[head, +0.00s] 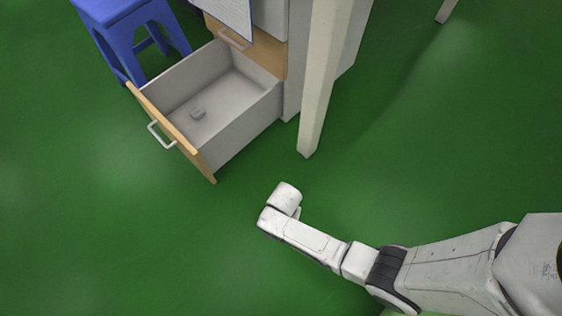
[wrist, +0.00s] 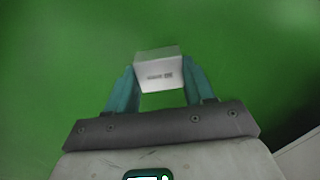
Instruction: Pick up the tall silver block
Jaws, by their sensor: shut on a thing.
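In the wrist view, my gripper (wrist: 160,80) has its two teal fingers shut on a silver-white block (wrist: 159,72) with small dark printing on its face. The block sits between the fingertips, with green floor behind it. In the head view, my arm reaches in from the lower right and ends over the floor, in front of the open drawer. The fingers and the held block are hidden there by my wrist.
A pale post (head: 317,90) stands right of the cabinet. A blue stool (head: 120,22) is at the upper left. The green floor (head: 80,240) is clear at left.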

